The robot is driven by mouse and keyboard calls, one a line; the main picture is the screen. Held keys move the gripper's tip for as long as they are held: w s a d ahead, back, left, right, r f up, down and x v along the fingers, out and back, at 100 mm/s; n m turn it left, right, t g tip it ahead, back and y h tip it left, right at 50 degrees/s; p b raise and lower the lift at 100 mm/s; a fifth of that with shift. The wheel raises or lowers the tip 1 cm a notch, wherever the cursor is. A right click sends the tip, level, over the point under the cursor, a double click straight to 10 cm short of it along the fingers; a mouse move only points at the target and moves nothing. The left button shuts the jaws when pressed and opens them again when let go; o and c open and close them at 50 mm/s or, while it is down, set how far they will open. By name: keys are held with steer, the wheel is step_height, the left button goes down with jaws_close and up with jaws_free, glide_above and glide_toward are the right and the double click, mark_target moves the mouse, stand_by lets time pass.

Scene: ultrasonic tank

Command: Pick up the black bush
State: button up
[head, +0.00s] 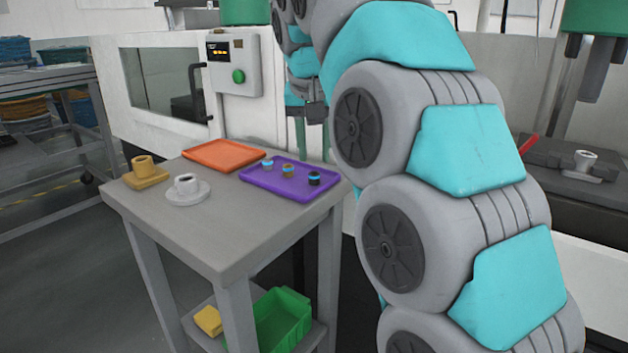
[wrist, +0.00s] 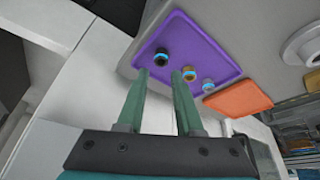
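The black bush (head: 314,179) has a light blue band and stands at the right end of a row of three bushes on the purple tray (head: 262,184). In the wrist view the black bush (wrist: 161,58) appears just beyond the fingertips, roughly in line with the gap between them. My gripper (wrist: 160,76) has two green fingers held apart with nothing between them. In the head view my gripper (head: 313,145) is behind and above the tray, partly hidden by my arm.
A brown bush (head: 288,171) and a grey bush (head: 267,165) share the tray. A machine (head: 160,90) stands behind.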

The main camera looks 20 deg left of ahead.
mark_target(314, 174)
steer(key=shift+f, duration=0.7)
steer(key=shift+x, duration=1.6)
steer(key=shift+c, duration=0.3)
jaws_close()
